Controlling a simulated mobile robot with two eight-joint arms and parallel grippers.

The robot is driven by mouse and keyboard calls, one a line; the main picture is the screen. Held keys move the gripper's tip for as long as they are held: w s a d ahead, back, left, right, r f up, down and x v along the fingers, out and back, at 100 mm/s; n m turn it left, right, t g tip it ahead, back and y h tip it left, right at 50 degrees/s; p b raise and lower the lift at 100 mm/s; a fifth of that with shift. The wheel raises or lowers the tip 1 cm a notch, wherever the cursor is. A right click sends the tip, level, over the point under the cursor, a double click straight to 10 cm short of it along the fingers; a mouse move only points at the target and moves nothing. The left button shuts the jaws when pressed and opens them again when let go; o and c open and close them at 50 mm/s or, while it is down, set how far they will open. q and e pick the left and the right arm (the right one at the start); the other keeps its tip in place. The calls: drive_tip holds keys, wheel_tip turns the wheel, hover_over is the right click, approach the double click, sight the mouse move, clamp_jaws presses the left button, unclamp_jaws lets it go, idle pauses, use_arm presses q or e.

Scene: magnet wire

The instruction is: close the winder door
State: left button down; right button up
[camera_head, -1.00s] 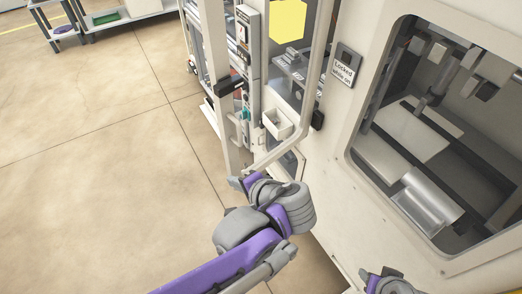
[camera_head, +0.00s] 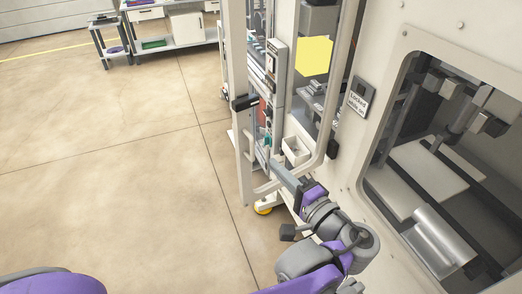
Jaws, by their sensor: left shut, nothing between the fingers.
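The winder door (camera_head: 241,150) is a pale frame with a see-through middle. It stands open, swung out from the white machine, left of the machine's window. A black latch piece (camera_head: 244,102) sits on its outer upright. My left gripper (camera_head: 267,162) is shut with nothing in it. Its grey fingers reach up and left across the lower part of the door frame, near the outer upright. I cannot tell whether they touch the door. My right gripper is not in view.
The machine's window (camera_head: 430,165) shows rollers and a metal cylinder inside. The floor (camera_head: 110,190) to the left is clear. A bench (camera_head: 180,42) stands far back.

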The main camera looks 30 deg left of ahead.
sight(260, 152)
use_arm(q)
drive_tip(key=x, duration=0.6)
drive_tip(key=shift+w+a, duration=0.2)
drive_tip(key=shift+a, duration=0.15)
